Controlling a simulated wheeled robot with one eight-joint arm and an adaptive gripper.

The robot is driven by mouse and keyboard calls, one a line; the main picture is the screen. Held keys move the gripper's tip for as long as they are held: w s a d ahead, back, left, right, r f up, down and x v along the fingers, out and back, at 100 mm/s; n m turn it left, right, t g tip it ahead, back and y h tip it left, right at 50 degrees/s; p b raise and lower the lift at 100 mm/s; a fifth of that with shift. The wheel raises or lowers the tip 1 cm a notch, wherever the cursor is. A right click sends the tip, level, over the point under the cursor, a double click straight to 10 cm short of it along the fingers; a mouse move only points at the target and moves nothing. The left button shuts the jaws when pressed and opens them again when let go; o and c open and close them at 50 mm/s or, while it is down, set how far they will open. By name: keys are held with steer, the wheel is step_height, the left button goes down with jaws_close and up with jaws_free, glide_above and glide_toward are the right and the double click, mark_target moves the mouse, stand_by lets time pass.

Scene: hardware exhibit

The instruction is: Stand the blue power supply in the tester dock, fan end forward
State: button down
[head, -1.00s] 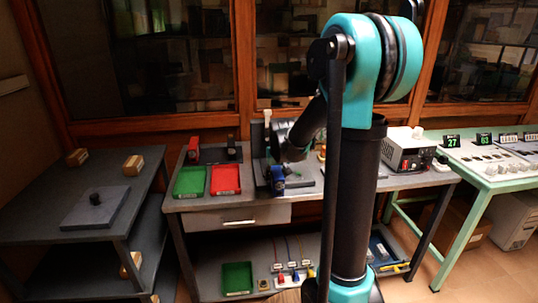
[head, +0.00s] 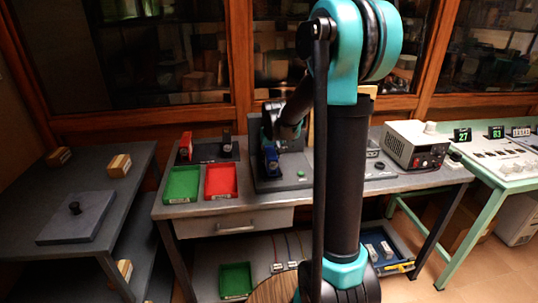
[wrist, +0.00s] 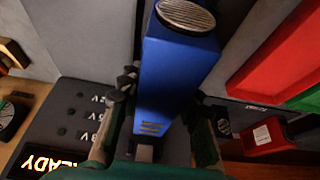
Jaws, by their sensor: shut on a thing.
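The blue power supply (head: 271,160) is held in my gripper (head: 270,133) over the left part of the grey tester dock (head: 292,184). In the wrist view the blue supply (wrist: 180,70) lies between the two dark fingers of my gripper (wrist: 165,100). Its round fan grille shows at the top of that picture, on the trays' side, and small slots show near its lower end. The dock's dark panel (wrist: 75,85) has voltage labels and a lit READY display. I cannot tell whether the supply's underside touches the dock.
Left of the dock are a green tray (head: 181,185), a red tray (head: 221,182), a red unit (head: 186,147) and a black unit (head: 226,143). A white bench instrument (head: 415,146) stands to the right. A dark shelf (head: 110,235) with boxes stands at far left.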

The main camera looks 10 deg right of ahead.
steer(key=shift+w+f, duration=0.1)
steer(key=shift+f, duration=0.2)
steer(key=shift+f, duration=0.2)
steer(key=c, duration=1.1)
jaws_free()
steer(key=shift+o, duration=0.2)
steer(key=shift+r, duration=0.1)
steer(key=v, duration=1.1)
steer(key=shift+s+r, duration=0.35)
steer(key=shift+r, duration=0.05)
steer(key=s+d+f, duration=0.2)
steer(key=s+f, duration=0.6)
steer(key=s, duration=0.4)
steer(key=s+d+f, duration=0.2)
steer(key=s+f, duration=0.6)
steer(key=s, duration=0.5)
steer(key=shift+s, duration=0.35)
